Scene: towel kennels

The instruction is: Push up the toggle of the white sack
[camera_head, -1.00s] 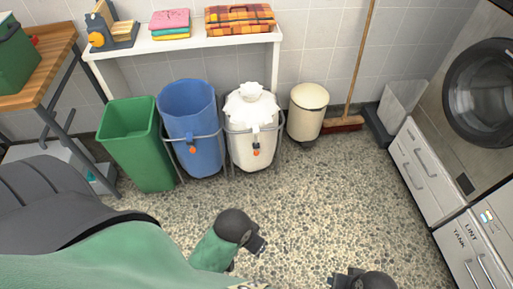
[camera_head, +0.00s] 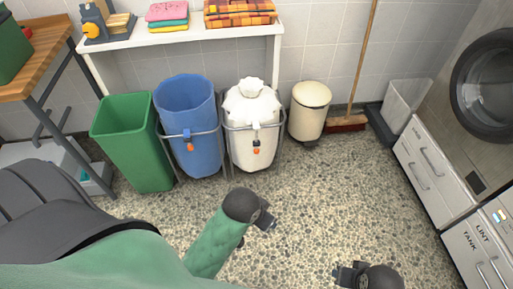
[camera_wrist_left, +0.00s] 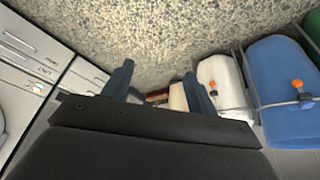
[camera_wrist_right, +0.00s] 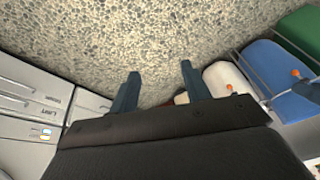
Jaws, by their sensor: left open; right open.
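The white sack (camera_head: 252,108) stands upright in a wire frame by the wall, its neck gathered into a tuft at the top. Its toggle (camera_head: 256,150) is a small dark piece with an orange end, hanging at the front of the sack. In the left wrist view the sack (camera_wrist_left: 222,84) lies beyond the fingers, with its orange toggle end (camera_wrist_left: 211,84) showing. My left gripper (camera_head: 272,222) is open and empty over the floor in front of the sack. My right gripper (camera_head: 338,274) is open and empty near the bottom edge.
A blue sack (camera_head: 186,105) with its own orange toggle and a green bin (camera_head: 135,150) stand left of the white sack. A cream pedal bin (camera_head: 309,112) stands to its right. A white shelf (camera_head: 190,42) is behind. The speckled floor (camera_head: 330,190) in front is clear.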

